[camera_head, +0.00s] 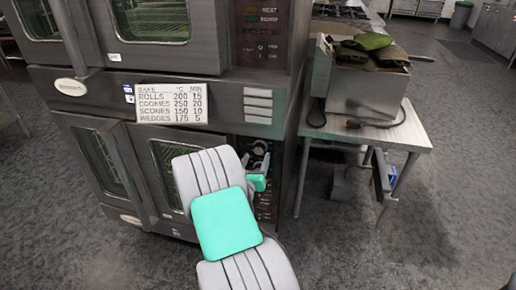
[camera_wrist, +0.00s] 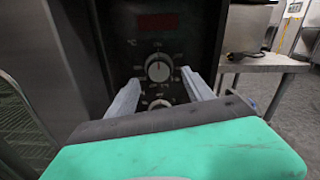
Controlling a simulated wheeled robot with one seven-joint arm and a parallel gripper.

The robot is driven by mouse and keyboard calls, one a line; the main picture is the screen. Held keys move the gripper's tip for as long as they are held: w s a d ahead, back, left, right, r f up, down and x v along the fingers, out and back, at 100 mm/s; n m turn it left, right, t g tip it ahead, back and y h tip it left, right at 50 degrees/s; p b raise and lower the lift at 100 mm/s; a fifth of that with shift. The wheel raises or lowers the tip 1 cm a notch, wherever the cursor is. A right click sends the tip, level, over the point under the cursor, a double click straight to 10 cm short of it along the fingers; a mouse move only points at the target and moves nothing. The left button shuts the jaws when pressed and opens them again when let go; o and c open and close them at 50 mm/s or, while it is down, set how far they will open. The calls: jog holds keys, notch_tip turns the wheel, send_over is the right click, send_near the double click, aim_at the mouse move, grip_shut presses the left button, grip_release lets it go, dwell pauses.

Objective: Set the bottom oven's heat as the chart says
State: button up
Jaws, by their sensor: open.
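The bottom oven (camera_head: 147,163) has two glass doors at the left and a dark control panel at its right. The chart (camera_head: 171,104) hangs between the two ovens: rolls 200, 15; cookies 250, 20; scones 150, 10; wedges 175, 5. My gripper (camera_wrist: 161,89) is open in front of the panel, its fingers either side of and below a round silver knob (camera_wrist: 158,69). A second knob (camera_wrist: 159,104) is lower, between the fingers. A dim red display (camera_wrist: 158,22) is above; its digits are unreadable. I cannot tell whether a finger touches either knob. My arm hides much of the panel in the head view.
The top oven (camera_head: 222,60) sits directly above. A metal table (camera_head: 402,135) stands close at the right, holding a steel box (camera_head: 367,92) with dark green cloths (camera_head: 367,42) and a loose cable.

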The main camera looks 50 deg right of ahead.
aim_at(259, 151)
jog(key=x, duration=0.4)
jog(key=shift+w+d, duration=0.1)
jog(key=shift+d, duration=0.05)
jog(key=shift+c, duration=0.6)
grip_shut()
